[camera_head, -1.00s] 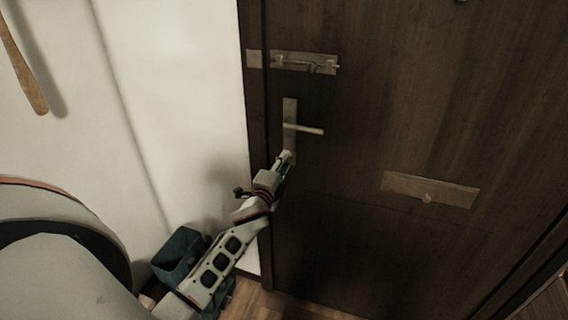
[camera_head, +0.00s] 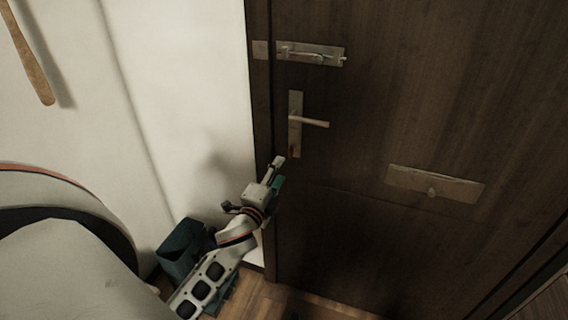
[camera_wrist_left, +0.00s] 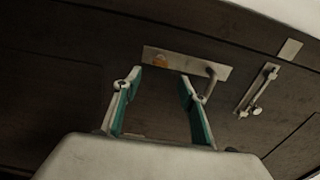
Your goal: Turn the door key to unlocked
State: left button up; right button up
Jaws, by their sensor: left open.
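The dark wooden door (camera_head: 400,120) has a metal lock plate (camera_head: 295,108) with a lever handle (camera_head: 314,123) pointing right. A small brass-coloured spot, which looks like the key (camera_wrist_left: 159,61), sits near one end of the plate in the left wrist view. In the head view the plate's lower end is dark, and the key's turn cannot be read. My left gripper (camera_head: 279,171) is open and empty, just below and left of the plate, apart from it. In the left wrist view its fingers (camera_wrist_left: 160,90) are spread, with the key end of the plate beyond the gap. My right gripper is out of view.
A sliding bolt (camera_head: 310,54) is above the plate. A letter slot plate (camera_head: 435,187) is on the door to the lower right. A white wall (camera_head: 190,100) stands close on the left. A dark bin (camera_head: 182,248) is on the floor beside my left arm.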

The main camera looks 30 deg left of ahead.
pick_arm(q)
jog(key=shift+v, duration=1.35)
jog(key=s+d+f+n+g+h, duration=0.3)
jog(key=s+d+f+n, duration=0.2)
jog(key=s+d+f, duration=0.4)
jog(key=s+d+f+n+g+h, duration=0.3)
jog(key=s+d+f, duration=0.7)
jog(key=f, duration=0.5)
jog(key=s+n+h, duration=0.1)
jog(key=s+n, duration=0.1)
jog(key=shift+d+f+n+g, duration=0.25)
jog(key=shift+d+n+g, duration=0.05)
